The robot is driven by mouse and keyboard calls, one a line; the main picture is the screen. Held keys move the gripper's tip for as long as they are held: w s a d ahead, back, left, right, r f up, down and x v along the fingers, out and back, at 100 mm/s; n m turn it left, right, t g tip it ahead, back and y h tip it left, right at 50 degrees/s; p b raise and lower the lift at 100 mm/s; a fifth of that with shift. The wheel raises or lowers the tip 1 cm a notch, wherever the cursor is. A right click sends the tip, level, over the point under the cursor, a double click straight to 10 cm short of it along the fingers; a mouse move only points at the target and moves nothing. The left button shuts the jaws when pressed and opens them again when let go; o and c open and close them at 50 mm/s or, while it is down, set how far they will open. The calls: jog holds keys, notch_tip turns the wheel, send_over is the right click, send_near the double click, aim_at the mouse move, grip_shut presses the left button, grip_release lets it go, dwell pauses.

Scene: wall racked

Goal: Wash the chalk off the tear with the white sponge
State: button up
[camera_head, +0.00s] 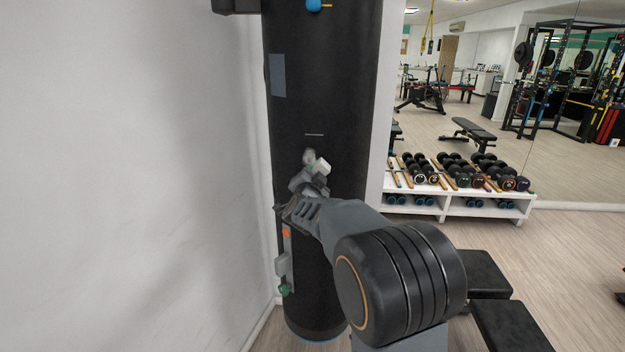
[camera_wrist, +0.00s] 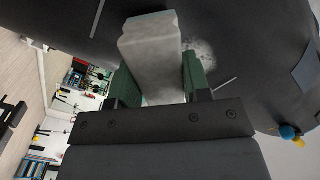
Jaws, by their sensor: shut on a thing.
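A tall black punching bag (camera_head: 320,85) hangs beside the wall. A pale chalk smudge (camera_wrist: 201,55) marks its dark surface; in the head view it is mostly behind my gripper. I cannot make out a tear under the chalk. A thin light line (camera_head: 314,134) lies just above the smudge, and shows in the wrist view (camera_wrist: 225,86). My gripper (camera_wrist: 153,82) is shut on the white sponge (camera_wrist: 152,50), a pale block between green fingers. The sponge (camera_head: 322,165) is close to the bag beside the smudge; I cannot tell whether it touches.
A grey-blue patch (camera_head: 278,75) sits higher on the bag. A blue item (camera_head: 313,5) is near its top. Small orange (camera_head: 286,233) and green (camera_head: 285,290) items are at its lower left. A white wall (camera_head: 120,170) is close on the left. A dumbbell rack (camera_head: 455,203) stands behind, right.

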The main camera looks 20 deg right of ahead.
aim_at(314, 148)
jog(key=shift+w+d, duration=0.25)
jog(key=shift+w, duration=0.1)
jog(key=shift+r, duration=0.1)
jog(key=shift+s+a+r+p, duration=0.1)
jog(key=shift+r+p, duration=1.35)
jog(key=shift+r, duration=0.4)
jog(key=shift+r+p, duration=1.3)
jog(key=shift+r, duration=0.5)
jog(key=shift+f, duration=0.15)
notch_tip(314, 148, down, 7)
jog(key=b, duration=0.7)
jog(key=shift+f, duration=0.2)
jog(key=shift+w+a+r, duration=0.1)
jog(key=shift+w+a, duration=0.05)
jog(key=shift+w, duration=0.05)
